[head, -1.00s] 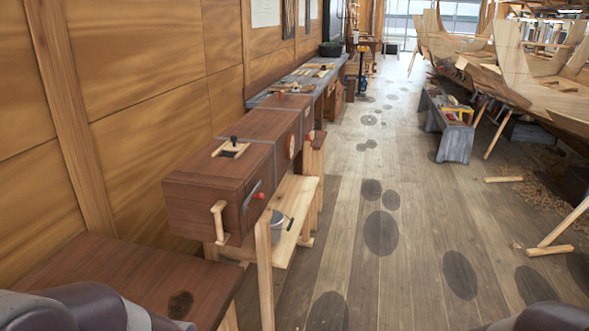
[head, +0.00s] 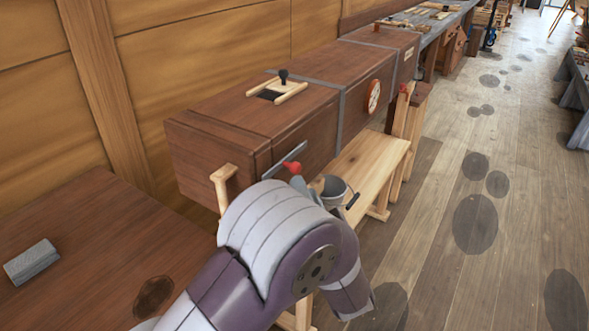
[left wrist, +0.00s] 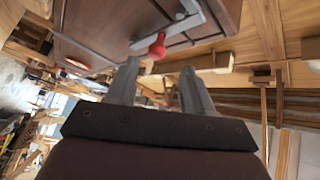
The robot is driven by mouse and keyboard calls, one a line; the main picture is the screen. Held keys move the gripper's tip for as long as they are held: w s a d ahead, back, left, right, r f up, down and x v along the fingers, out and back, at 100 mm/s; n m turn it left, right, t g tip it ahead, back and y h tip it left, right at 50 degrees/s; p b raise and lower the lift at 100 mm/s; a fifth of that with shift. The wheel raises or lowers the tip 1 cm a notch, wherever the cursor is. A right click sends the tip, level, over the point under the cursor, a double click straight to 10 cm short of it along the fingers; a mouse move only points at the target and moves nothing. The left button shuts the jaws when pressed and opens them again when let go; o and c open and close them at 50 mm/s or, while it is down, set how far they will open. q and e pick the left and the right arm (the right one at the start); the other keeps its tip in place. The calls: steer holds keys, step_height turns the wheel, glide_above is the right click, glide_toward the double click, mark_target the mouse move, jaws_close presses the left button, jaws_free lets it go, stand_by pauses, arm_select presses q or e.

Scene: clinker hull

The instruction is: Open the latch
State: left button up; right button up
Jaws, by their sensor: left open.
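The latch is a grey metal bar (head: 287,158) with a red knob (head: 293,168) on the near end of a long brown wooden box. The bar slants up to the right in the head view. In the left wrist view the bar (left wrist: 168,30) and red knob (left wrist: 157,46) show just beyond my fingertips. My left gripper (left wrist: 157,72) is open, its two fingers apart with nothing between them. The knob lies ahead of the gap and appears untouched. In the head view my left arm hides the fingers. My right gripper is not in view.

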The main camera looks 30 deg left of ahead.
mark_target(297, 171)
arm_select(q)
steer(key=x, duration=0.8)
steer(key=shift+w+f, duration=0.2)
steer(key=shift+d+r+p, duration=0.1)
steer(key=shift+p, duration=0.2)
jaws_close()
